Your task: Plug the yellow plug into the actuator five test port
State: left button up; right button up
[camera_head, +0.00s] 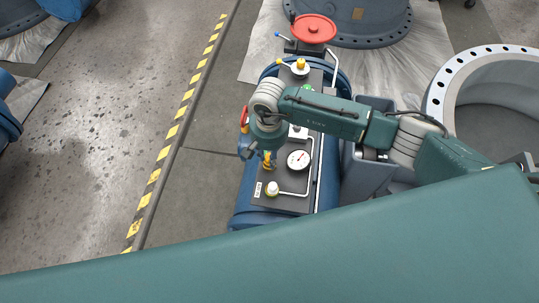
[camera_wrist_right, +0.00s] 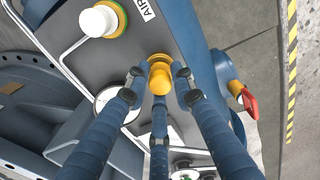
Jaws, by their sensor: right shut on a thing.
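The yellow plug (camera_wrist_right: 160,82) is between the fingers of my right gripper (camera_wrist_right: 160,95) in the right wrist view. In the head view the yellow plug (camera_head: 267,164) shows partly below my right gripper (camera_head: 268,157), over the left edge of the dark actuator panel (camera_head: 286,204). The gripper is shut on the plug. A yellow collar shows directly behind the plug, against the grey panel (camera_wrist_right: 92,62). I cannot tell whether the plug is seated in a port, and no port number is readable. My left gripper is not in view.
A round gauge (camera_head: 298,160) and thin pipe sit right of the plug. A white cap (camera_head: 272,188) is nearer, and another yellow-topped fitting (camera_head: 300,65) and red handwheel (camera_head: 313,29) are farther back. A red-handled valve (camera_wrist_right: 249,102) stands beside the panel.

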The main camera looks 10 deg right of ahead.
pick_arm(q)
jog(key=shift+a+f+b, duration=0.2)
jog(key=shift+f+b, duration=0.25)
pick_arm(e)
jog(key=shift+f, duration=0.45)
jog(key=o, duration=1.4)
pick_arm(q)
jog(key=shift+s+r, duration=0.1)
pick_arm(e)
jog(key=shift+r, duration=0.2)
jog(key=shift+r+p, duration=1.25)
jog(key=shift+r, duration=0.75)
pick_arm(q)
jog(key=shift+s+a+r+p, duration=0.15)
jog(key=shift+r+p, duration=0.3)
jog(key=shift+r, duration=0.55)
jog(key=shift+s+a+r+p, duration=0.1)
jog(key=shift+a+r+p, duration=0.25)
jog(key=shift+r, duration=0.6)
pick_arm(e)
jog(key=shift+r, duration=1.6)
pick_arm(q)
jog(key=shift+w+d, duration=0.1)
